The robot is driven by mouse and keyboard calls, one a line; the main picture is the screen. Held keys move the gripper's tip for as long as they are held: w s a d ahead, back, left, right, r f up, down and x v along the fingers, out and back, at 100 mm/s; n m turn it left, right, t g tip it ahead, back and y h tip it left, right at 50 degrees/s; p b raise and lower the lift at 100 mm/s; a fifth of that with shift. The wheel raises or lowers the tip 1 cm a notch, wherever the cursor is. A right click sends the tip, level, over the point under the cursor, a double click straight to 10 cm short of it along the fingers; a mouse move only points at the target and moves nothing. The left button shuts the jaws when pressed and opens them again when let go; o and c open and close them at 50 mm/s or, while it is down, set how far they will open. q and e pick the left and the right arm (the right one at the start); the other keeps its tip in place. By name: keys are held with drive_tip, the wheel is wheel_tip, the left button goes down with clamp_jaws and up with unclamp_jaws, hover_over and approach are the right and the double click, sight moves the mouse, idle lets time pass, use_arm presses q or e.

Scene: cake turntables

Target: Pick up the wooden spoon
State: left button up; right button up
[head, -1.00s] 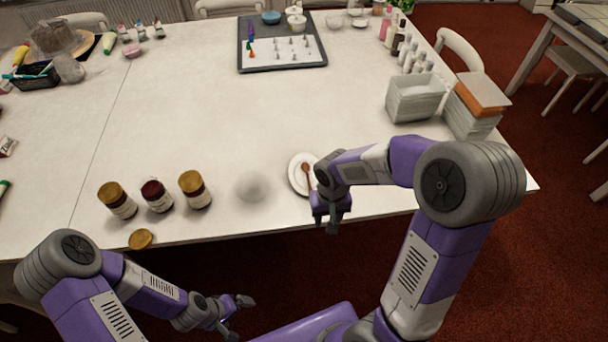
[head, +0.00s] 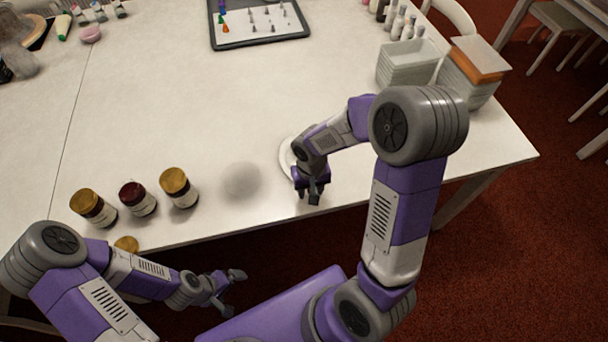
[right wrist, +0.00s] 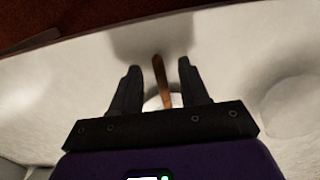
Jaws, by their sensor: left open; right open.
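The wooden spoon (right wrist: 161,80) shows in the right wrist view as a brown handle lying between the two dark fingers of my right gripper (right wrist: 156,78). The fingers are apart on either side of it, and I see no contact. A white plate (head: 287,157) lies under the spoon; only its left rim shows in the head view, and a small part shows in the right wrist view (right wrist: 150,103). In the head view my right gripper (head: 309,196) hides the spoon. My left gripper (head: 232,289) is open and empty, off the table's front edge.
Three jars stand left along the front edge, one with a dark red lid (head: 137,198), with a gold lid (head: 126,244) nearby. A pale round blurred patch (head: 241,181) lies left of the plate. White bins (head: 408,63) stand back right. The table's middle is clear.

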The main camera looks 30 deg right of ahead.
drive_tip(key=shift+f, duration=0.15)
drive_tip(key=shift+c, duration=0.3)
clamp_jaws()
wheel_tip(320, 180, up, 10)
drive_tip(key=p, duration=0.3)
drive_tip(key=shift+p, duration=0.4)
